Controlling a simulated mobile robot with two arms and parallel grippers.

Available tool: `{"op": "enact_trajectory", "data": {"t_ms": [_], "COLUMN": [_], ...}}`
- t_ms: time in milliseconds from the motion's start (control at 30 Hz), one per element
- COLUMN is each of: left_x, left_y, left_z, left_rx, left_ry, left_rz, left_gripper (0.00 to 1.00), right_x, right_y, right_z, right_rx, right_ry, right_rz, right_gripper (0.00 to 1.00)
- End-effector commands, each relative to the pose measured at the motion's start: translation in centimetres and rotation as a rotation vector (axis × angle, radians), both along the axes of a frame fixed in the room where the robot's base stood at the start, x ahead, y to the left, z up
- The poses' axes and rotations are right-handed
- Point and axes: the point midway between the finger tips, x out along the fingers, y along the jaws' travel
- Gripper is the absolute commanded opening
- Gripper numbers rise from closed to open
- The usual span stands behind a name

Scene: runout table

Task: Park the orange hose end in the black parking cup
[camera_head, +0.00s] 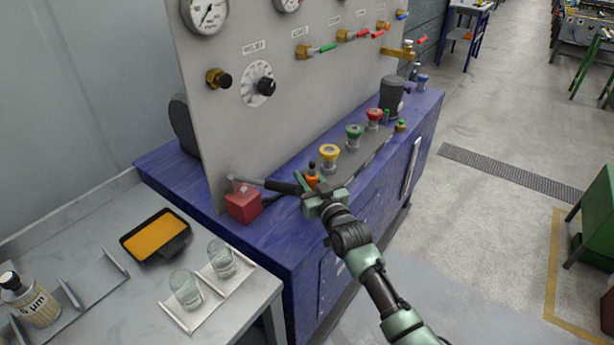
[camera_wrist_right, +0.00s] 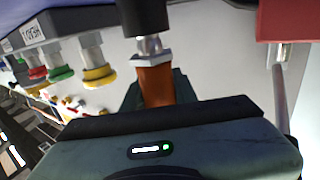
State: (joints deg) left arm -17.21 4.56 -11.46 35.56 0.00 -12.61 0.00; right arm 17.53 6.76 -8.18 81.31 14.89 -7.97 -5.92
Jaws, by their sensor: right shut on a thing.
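The orange hose end (camera_head: 312,181) stands roughly upright near the front left of the blue bench, with a dark top. My right gripper (camera_head: 318,199) is shut on it. In the right wrist view, which is upside down, the orange sleeve (camera_wrist_right: 156,86) sits between the jaws. Its metal nut and tip point at a black cylinder (camera_wrist_right: 143,14), which looks like the parking cup. Tip and cylinder appear in line and meeting; I cannot tell how deep the tip sits. In the head view I cannot make out the cup apart from my gripper. My left gripper is not in view.
A red block (camera_head: 243,203) with a grey rod stands left of my gripper. Yellow (camera_head: 329,151), green (camera_head: 354,132) and red (camera_head: 375,114) couplings stand to the right. The gauge panel (camera_head: 300,90) rises behind. A side table holds glasses (camera_head: 222,262) and an orange tray (camera_head: 155,237).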

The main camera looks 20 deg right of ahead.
Motion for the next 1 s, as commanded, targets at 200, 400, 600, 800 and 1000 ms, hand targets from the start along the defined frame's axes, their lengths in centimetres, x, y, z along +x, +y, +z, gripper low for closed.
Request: {"op": "enact_trajectory", "data": {"t_ms": [200,400,600,800,1000], "left_x": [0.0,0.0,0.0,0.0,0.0], "left_y": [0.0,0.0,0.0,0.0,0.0], "left_z": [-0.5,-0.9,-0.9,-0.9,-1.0], "left_rx": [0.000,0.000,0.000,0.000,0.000], "left_ry": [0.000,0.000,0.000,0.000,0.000], "left_rz": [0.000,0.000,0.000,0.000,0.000], "left_gripper": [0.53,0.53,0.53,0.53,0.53], "right_x": [0.0,0.0,0.0,0.0,-0.4], "right_y": [0.0,0.0,0.0,0.0,-0.1], "right_z": [-0.5,-1.0,-1.2,-1.2,-1.4], "right_rx": [0.000,0.000,0.000,0.000,0.000], "right_ry": [-0.002,-0.003,-0.003,-0.002,0.002], "right_rz": [0.000,0.000,0.000,0.000,0.000], "right_gripper": [0.00,0.00,0.50,0.53,0.53]}}
